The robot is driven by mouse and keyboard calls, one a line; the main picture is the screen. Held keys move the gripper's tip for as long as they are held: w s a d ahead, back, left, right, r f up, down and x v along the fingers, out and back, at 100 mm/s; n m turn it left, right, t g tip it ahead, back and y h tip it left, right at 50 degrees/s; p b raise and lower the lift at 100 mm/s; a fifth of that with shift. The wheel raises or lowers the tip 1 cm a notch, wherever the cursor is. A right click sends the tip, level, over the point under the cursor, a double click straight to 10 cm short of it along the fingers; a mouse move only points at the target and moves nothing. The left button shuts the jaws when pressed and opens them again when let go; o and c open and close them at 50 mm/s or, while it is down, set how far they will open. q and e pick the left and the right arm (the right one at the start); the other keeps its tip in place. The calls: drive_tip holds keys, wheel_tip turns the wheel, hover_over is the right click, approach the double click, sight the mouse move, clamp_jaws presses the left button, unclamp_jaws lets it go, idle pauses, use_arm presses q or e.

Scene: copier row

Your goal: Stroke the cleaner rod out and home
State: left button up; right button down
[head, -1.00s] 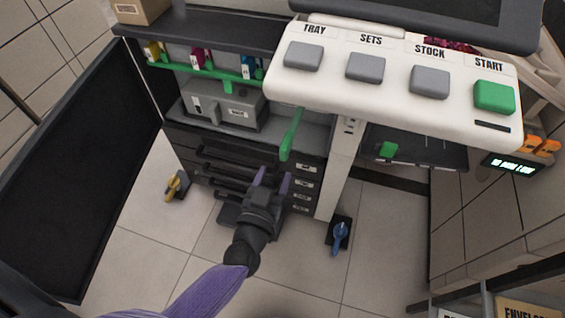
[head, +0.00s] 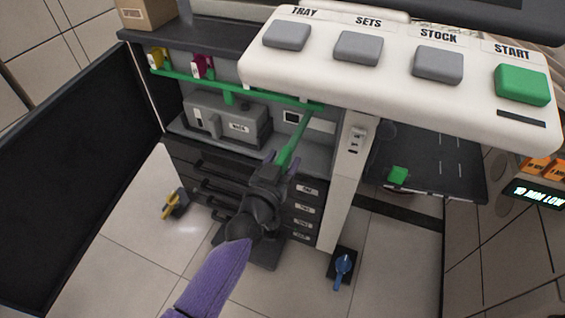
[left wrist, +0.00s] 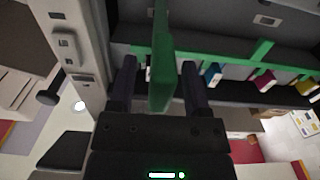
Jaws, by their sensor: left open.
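A green handle (head: 291,147), which looks like the cleaner rod's grip, slants down from the open copier front in the head view. My left gripper (head: 281,159) is at its lower end with purple fingers apart. In the left wrist view the green handle (left wrist: 162,75) stands between the two fingers of my left gripper (left wrist: 158,65), with a gap visible on each side. The gripper is open and not closed on it. The handle's far end meets a green horizontal bar (head: 240,91); how they join is unclear. My right gripper is not in view.
The control panel (head: 400,85) overhangs the right. An open black door (head: 75,165) stands at left. A grey box (head: 225,120) sits inside above the drawers (head: 230,175). A yellow lever (head: 174,203) and a blue lever (head: 342,266) are near the floor.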

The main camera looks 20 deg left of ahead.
use_arm(q)
clamp_jaws()
idle(1.4)
